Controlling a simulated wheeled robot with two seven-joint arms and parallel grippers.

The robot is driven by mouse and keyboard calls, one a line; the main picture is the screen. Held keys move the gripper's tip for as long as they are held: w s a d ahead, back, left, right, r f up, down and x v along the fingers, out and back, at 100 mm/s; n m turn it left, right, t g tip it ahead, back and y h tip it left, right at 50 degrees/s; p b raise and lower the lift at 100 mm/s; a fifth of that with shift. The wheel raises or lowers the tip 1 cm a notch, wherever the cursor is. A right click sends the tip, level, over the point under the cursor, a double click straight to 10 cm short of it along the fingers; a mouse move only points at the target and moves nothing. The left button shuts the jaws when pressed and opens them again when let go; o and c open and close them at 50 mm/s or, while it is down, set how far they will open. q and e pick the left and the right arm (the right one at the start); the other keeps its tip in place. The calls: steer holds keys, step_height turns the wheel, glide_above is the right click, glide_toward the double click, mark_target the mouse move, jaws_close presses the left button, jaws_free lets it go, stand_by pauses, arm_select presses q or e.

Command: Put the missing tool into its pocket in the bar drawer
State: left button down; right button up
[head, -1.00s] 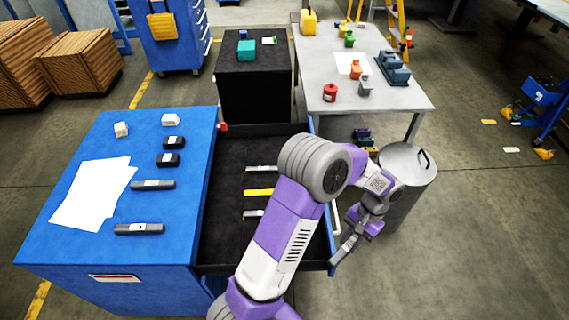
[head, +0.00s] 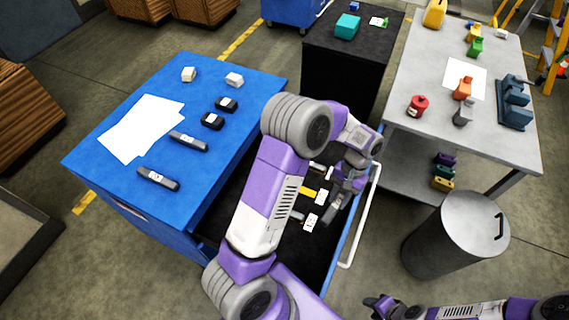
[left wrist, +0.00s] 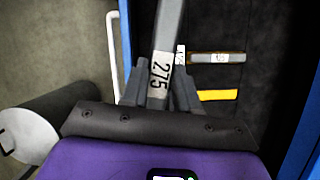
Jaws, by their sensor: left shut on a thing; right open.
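My left gripper (head: 343,192) is over the handle side of the open bar drawer (head: 275,262). In the left wrist view it (left wrist: 158,95) is shut on a grey bar (left wrist: 168,25) with a white label reading 275. The held bar lies lengthwise near the drawer's outer wall; whether it touches the floor, I cannot tell. A yellow bar (left wrist: 217,95) and a grey labelled bar (left wrist: 230,58) lie crosswise in the drawer beside it. My arm hides much of the drawer in the head view. My right gripper (head: 380,306) is open at the bottom edge, outside the drawer.
The blue cabinet top (head: 150,205) holds papers, grey bars, black blocks and white blocks. The white drawer handle (head: 360,225) runs along the drawer's right side. A grey bin (head: 450,235) and a metal table (head: 400,105) stand to the right. A black cabinet (head: 340,70) stands behind.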

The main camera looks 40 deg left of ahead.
arm_select(q)
steer(key=w+a+f+n+t+h+b, duration=0.1)
steer(key=w+a+f+n+t+h, duration=0.15)
steer(key=a+f+n, duration=0.65)
steer(key=w+a+f+n+t+h+b, duration=0.1)
steer(key=w+a+f+n+t, duration=0.25)
steer(key=a+n, duration=0.85)
steer(key=shift+m, duration=0.4)
steer(key=shift+s+a+f+b, duration=0.15)
steer(key=shift+f+b, duration=0.7)
steer(key=shift+f, duration=0.5)
steer(key=shift+s+a+f+b, duration=0.15)
steer(key=shift+f+b, duration=0.7)
steer(key=shift+f, duration=0.45)
steer(key=shift+s+f+b, duration=0.15)
steer(key=shift+f+b, duration=0.7)
steer(key=shift+f, duration=0.5)
steer(key=shift+f+b, duration=0.45)
steer(key=shift+b, duration=0.05)
steer(key=c, duration=0.8)
jaws_free()
steer(key=shift+p+v, duration=0.75)
steer(key=shift+v, duration=3)
